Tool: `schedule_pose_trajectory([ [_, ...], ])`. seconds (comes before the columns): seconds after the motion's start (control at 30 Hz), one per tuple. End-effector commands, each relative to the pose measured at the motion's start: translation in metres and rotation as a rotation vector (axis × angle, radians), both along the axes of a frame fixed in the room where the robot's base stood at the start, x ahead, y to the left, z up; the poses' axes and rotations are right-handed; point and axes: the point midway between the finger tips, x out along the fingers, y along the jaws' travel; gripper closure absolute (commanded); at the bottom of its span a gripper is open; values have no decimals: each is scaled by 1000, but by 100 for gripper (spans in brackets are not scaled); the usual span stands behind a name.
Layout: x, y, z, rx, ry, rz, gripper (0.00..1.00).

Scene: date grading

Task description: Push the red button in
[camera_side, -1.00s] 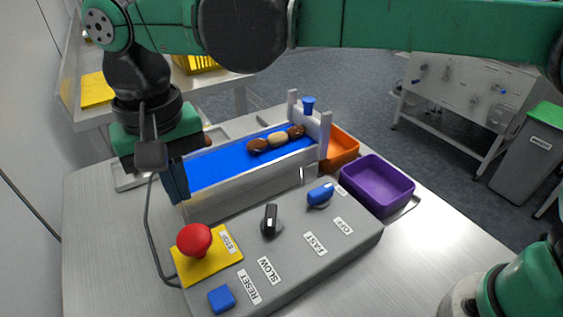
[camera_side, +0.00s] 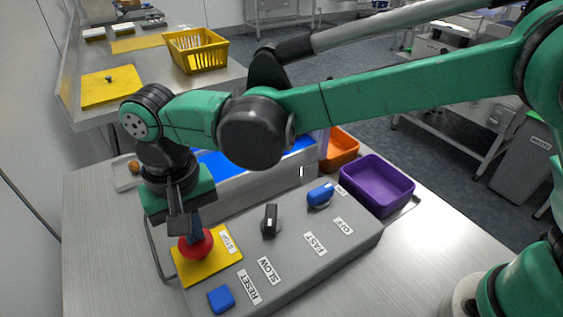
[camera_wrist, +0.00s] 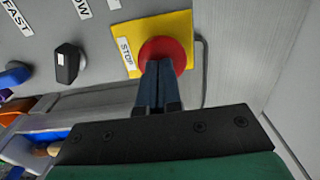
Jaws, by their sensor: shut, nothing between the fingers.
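On the panel are a blue RESET button (camera_side: 221,298), a black knob (camera_side: 269,220) and a blue knob (camera_side: 321,194). The blue belt conveyor (camera_side: 228,163) stands behind, partly hidden by my arm. A purple bin (camera_side: 377,184) and an orange bin (camera_side: 341,149) are at the right.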

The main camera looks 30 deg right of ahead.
Motion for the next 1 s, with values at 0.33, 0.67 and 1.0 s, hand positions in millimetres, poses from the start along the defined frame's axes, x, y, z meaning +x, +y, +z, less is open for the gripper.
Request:
schedule_pose_trajectory([
  [0.33, 0, 0, -14, 2, -2, 0, 100],
  [0.67, 1, 1, 13, 2, -2, 0, 100],
  [1.0, 1, 1, 87, 1, -1, 0, 100],
])
